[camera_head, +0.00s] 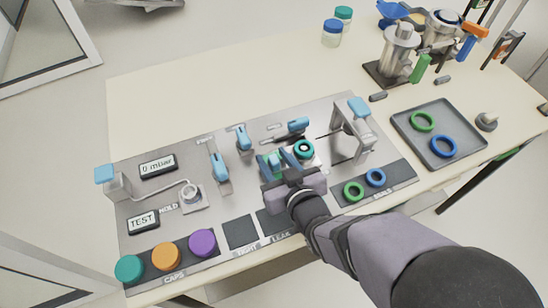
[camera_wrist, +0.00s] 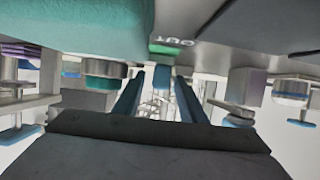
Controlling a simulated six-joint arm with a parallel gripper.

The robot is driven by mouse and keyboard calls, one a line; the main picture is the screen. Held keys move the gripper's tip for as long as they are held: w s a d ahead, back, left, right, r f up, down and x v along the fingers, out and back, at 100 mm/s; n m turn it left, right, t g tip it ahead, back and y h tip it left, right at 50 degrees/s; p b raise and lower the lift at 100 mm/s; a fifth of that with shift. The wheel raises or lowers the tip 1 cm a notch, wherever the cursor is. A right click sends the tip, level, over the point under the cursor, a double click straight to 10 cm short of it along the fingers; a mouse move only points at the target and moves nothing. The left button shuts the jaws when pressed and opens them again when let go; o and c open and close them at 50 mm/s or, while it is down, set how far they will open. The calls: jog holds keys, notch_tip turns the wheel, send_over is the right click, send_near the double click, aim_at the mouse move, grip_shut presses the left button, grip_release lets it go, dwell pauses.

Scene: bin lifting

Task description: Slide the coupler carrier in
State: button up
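My gripper (camera_head: 278,160) is low over the middle of the grey panel, its two blue fingers pointing away from my arm. The fingers (camera_wrist: 160,95) stand apart in the wrist view with no object clearly held between them. A round metal piece with a teal ring (camera_head: 303,150) sits just right of the fingers; it may belong to the coupler carrier, but I cannot tell.
A metal arch with a blue top (camera_head: 357,108) stands right of the gripper. Blue-handled clamps (camera_head: 219,168) stand to the left. A grey tray (camera_head: 402,125) holds green and blue rings. Teal, orange and purple caps (camera_head: 166,256) line the near left. The table's far left is clear.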

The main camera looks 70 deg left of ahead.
grip_shut()
jog(key=w+p, duration=0.1)
jog(key=w, duration=1.2)
jog(key=shift+r, duration=0.1)
jog(key=shift+w, duration=0.2)
grip_release()
jog(key=shift+w, duration=0.15)
